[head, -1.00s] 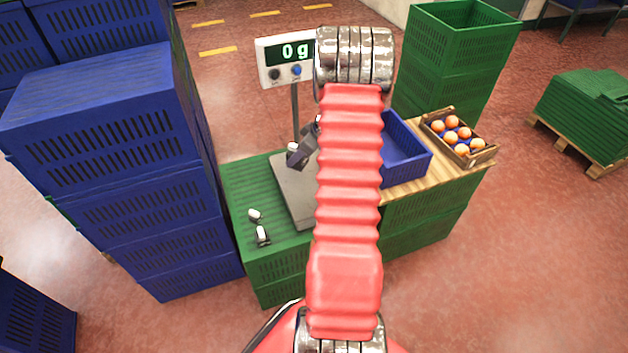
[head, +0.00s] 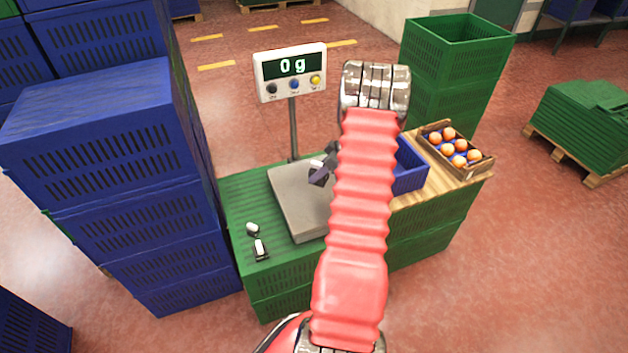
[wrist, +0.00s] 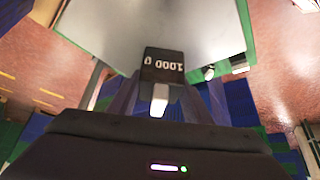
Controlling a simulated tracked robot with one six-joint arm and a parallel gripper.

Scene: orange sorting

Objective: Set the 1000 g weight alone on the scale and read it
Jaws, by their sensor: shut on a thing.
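In the wrist view a dark block marked 1000 g, the weight (wrist: 163,66), shows upside down with a pale knob below it. My gripper (wrist: 160,102) is shut on this weight at the knob. The pale scale plate (wrist: 110,30) lies beyond the weight. In the head view my gripper (head: 318,172) is over the scale plate (head: 297,205), partly hidden by my red arm. The scale display (head: 291,67) reads 0 g. Nothing is seen resting on the visible part of the plate.
Two small silvery weights (head: 260,248) stand on the green crate top (head: 245,200) left of the scale. A blue crate (head: 409,175) and a wooden tray of oranges (head: 487,168) are to the right. Stacked blue crates (head: 130,180) rise close on the left.

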